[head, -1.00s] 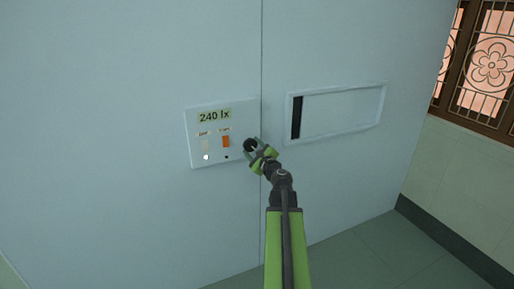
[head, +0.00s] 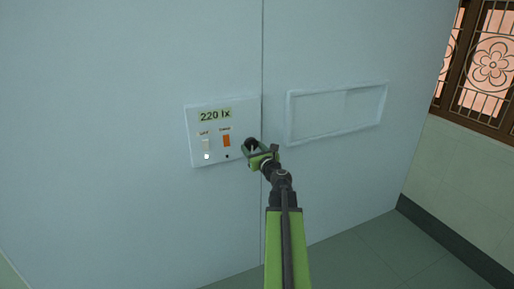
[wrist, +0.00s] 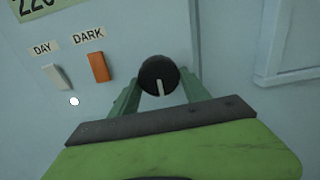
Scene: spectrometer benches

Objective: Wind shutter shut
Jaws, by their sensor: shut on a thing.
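A control panel (head: 195,135) on the pale wall shows a "220 lx" readout (head: 214,114), a white DAY switch (wrist: 57,77) and an orange DARK switch (wrist: 98,67). A black round knob (wrist: 159,76) with a white pointer line is at the panel's lower right; the line points down and slightly right in the wrist view. My gripper (head: 255,148) is shut on the knob, its green fingers on either side of it. The shutter (head: 335,112) in the framed wall opening right of the panel is pale across the whole frame; no black gap shows.
A latticed window (head: 490,60) is at the far right. The green floor (head: 350,240) below is clear.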

